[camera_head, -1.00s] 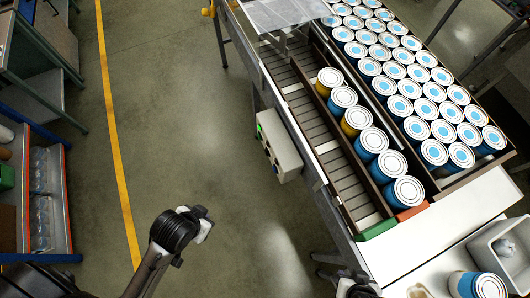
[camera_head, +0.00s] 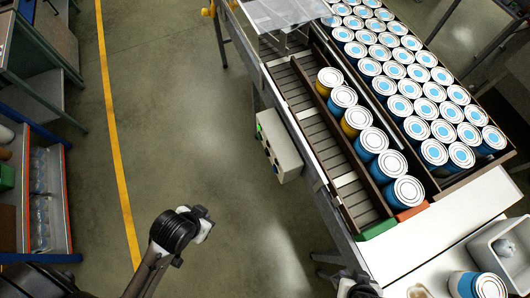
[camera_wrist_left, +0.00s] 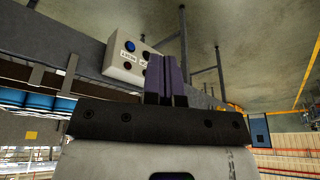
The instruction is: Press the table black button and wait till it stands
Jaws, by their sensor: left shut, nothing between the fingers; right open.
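The light grey control box (camera_head: 280,148) hangs on the left side of the conveyor table (camera_head: 300,108), with a green light and several buttons on its left face. In the left wrist view, which is upside down, the box (camera_wrist_left: 124,62) shows a blue button (camera_wrist_left: 130,46) and a black button (camera_wrist_left: 126,65) beside small labels. My left gripper (camera_wrist_left: 165,78) is shut and empty, its purple fingers pointing past the box; contact with a button cannot be confirmed. My right gripper (camera_head: 357,287) is partly cut off at the bottom edge, open, with its fingers unclear.
A grey bin (camera_head: 503,245) and another can (camera_head: 476,284) are at bottom right. Shelves (camera_head: 38,200) stand at left. The floor between is clear.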

